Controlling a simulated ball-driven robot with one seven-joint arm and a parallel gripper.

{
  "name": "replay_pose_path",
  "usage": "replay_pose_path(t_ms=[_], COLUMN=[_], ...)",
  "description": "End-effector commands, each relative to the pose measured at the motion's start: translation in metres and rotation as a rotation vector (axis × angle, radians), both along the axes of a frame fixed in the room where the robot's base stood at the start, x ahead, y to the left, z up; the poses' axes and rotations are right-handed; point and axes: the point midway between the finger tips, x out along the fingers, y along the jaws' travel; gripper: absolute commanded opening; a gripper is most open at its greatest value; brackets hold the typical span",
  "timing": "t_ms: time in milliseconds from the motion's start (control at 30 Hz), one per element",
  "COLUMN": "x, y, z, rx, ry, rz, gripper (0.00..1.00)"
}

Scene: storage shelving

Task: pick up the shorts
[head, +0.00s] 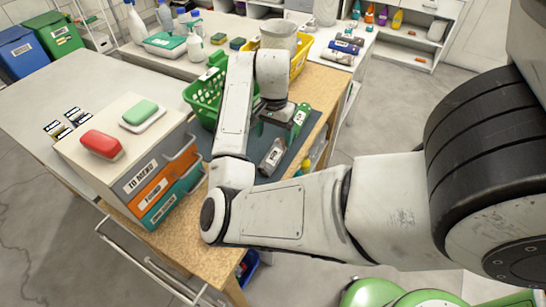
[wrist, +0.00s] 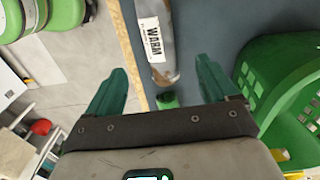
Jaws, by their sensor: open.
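I cannot make out any shorts in either view. My gripper (head: 283,120) is open and empty over the workbench, with its green fingers pointing down. In the wrist view its fingers (wrist: 161,68) are spread apart. A grey bottle (head: 272,157) with a white label lies on the dark mat below my gripper.
A yellow crate (head: 301,55) with a grey container is behind my arm. Spray bottles (head: 194,45) and jars (head: 346,47) stand farther back. Bare floor (head: 400,115) lies to the right.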

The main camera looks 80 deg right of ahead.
Motion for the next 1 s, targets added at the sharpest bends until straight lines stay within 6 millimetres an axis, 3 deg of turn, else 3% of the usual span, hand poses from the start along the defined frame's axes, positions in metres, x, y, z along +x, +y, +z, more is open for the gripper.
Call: replay_pose_path(t_ms=[100,367,700,1000], x=[0.000,0.001,0.003,0.003], y=[0.000,0.001,0.002,0.002], z=[-0.018,-0.038,-0.081,-0.086], rx=[0.000,-0.001,0.000,-0.002], ry=[0.001,-0.001,0.000,-0.002], rz=[0.002,0.003,0.003,0.003], gripper=[0.86,0.86,0.86,0.86])
